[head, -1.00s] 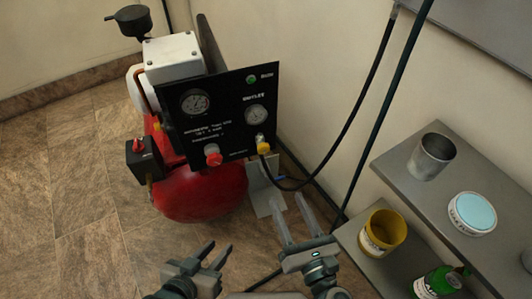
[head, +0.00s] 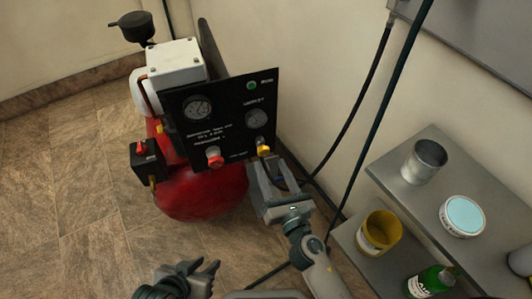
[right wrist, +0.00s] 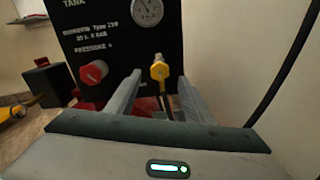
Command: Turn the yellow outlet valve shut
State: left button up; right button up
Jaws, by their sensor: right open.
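The yellow outlet valve (head: 264,151) sits at the lower right of the black panel (head: 222,115), beneath a gauge. A dark hose runs from it. In the right wrist view the yellow valve (right wrist: 159,69) is ahead of the fingers, in line with the gap between them. My right gripper (head: 271,168) is open, just below and in front of the valve, with nothing held. Its fingers show in the wrist view (right wrist: 157,90). My left gripper (head: 205,269) is low in the head view, away from the panel; its fingers look apart.
A red knob (head: 214,157) is left of the yellow valve, on the same panel. The red tank (head: 200,195) is below. Hoses hang along the wall.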

aim_at(265, 153)
jog(key=shift+x, duration=2.75)
jog(key=c, duration=1.1)
